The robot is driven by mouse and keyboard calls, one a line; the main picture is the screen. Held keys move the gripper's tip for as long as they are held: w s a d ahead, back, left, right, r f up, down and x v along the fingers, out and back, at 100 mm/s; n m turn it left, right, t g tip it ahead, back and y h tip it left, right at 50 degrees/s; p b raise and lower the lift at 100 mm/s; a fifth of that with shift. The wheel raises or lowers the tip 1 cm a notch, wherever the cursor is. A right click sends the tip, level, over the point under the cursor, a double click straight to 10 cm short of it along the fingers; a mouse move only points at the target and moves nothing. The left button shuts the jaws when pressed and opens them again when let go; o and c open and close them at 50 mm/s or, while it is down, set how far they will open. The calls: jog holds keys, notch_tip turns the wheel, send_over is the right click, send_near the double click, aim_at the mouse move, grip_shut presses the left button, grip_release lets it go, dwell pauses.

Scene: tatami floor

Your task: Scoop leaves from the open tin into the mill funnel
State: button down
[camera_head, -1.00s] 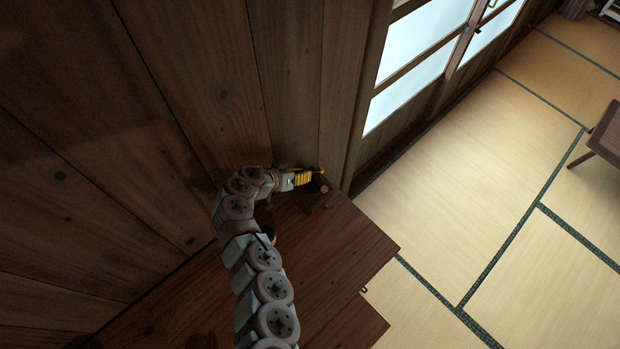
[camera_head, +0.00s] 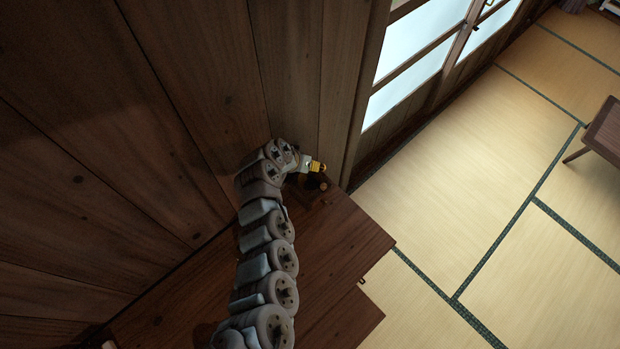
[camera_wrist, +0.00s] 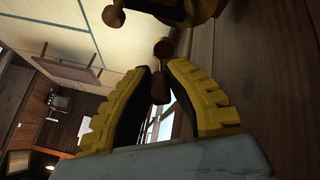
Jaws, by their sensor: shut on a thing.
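My gripper (camera_head: 318,167), with yellow ribbed fingers, is above the far right corner of the dark wooden cabinet top. In the wrist view my gripper (camera_wrist: 162,72) is shut on a small scoop (camera_wrist: 160,88). The scoop's dark handle lies between the fingertips and its rounded brown end points past them. The mill (camera_wrist: 185,10) shows partly at the top of the wrist view, close beyond the scoop, with a brown crank knob (camera_wrist: 112,16). In the head view the mill (camera_head: 315,184) is a small dark shape just below my gripper. I cannot make out the tin or any leaves.
The cabinet top (camera_head: 345,235) has a stepped right edge and bare wood right of my arm. A plank wall (camera_head: 210,90) stands close behind and left. Tatami floor (camera_head: 450,200) and a low table (camera_head: 606,135) lie to the right.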

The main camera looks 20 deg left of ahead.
aim_at(323, 166)
jog(key=shift+w+d+r+g+y, duration=0.1)
jog(key=shift+w+d+g+y, duration=0.15)
jog(key=shift+w, duration=0.2)
jog(key=shift+w+d+r+g+y, duration=0.1)
jog(key=shift+w+d+g+y, duration=0.1)
jog(key=shift+w+g, duration=0.2)
jog(key=shift+w+d+f+g+y+b, duration=0.2)
jog(key=shift+w+d+f+g+b, duration=0.15)
jog(key=shift+w+b, duration=0.25)
jog(key=shift+w+d+f+g+y+b, duration=0.15)
jog(key=shift+w+d+f+g+b, duration=0.15)
jog(key=shift+b, duration=0.45)
jog(key=shift+w+d+f+b, duration=0.2)
jog(key=shift+w+b, duration=0.3)
jog(key=shift+b, duration=0.45)
jog(key=shift+w+d+r+g+y+b, duration=0.25)
jog(key=shift+w+g+b, duration=0.2)
jog(key=shift+b, duration=0.3)
jog(key=shift+f+b, duration=0.15)
jog(key=shift+b, duration=0.25)
jog(key=w+b, duration=0.1)
jog(key=b, duration=0.3)
jog(key=w+d+g+y+b, duration=0.1)
jog(key=b, duration=0.3)
jog(key=shift+w+d+f, duration=0.1)
jog(key=shift+w, duration=0.1)
jog(key=shift+w+d+g+b, duration=0.15)
jog(key=shift+g+b, duration=0.1)
jog(key=shift+b, duration=0.75)
